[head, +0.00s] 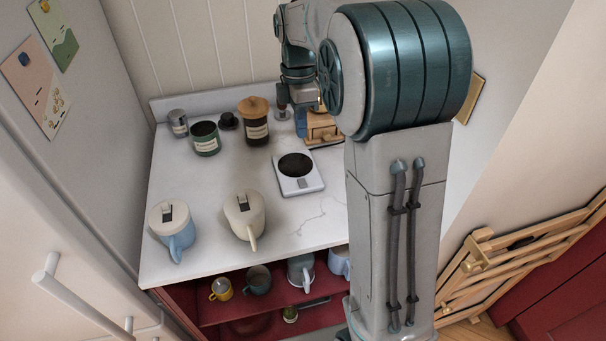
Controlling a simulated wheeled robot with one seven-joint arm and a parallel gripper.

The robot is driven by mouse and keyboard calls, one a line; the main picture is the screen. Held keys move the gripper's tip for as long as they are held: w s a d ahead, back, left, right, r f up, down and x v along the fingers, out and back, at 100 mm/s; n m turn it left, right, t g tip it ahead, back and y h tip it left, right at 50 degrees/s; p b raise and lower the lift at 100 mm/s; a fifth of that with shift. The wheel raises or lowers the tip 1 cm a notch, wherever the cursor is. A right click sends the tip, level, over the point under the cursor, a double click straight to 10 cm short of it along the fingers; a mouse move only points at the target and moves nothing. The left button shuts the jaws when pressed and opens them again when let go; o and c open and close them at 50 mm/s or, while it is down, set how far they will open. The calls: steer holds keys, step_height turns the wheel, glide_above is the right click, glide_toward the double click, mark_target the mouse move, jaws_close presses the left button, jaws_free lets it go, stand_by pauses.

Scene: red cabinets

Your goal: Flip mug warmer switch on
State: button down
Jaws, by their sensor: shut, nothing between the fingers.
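The mug warmer (298,173) looks to be the flat white device with a round black plate, on the marble counter (200,240) right of the middle. A small grey patch on its front side may be its switch (302,184); its position is too small to read. My gripper (300,98) is behind and above the warmer, near the back wall, apart from it. It is shut and empty. My own arm covers part of it, and its fingertips are hard to make out.
Jars, including a wooden-lidded one (254,122), stand along the back. Two kettle-like pitchers (245,214) are at the front. Mugs (258,279) sit on the red shelf below. Counter left of the warmer is clear.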

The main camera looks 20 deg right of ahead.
mark_target(303, 185)
steer(key=f, duration=0.4)
steer(key=s+f+p, duration=0.1)
steer(key=f, duration=0.9)
steer(key=shift+s, duration=0.35)
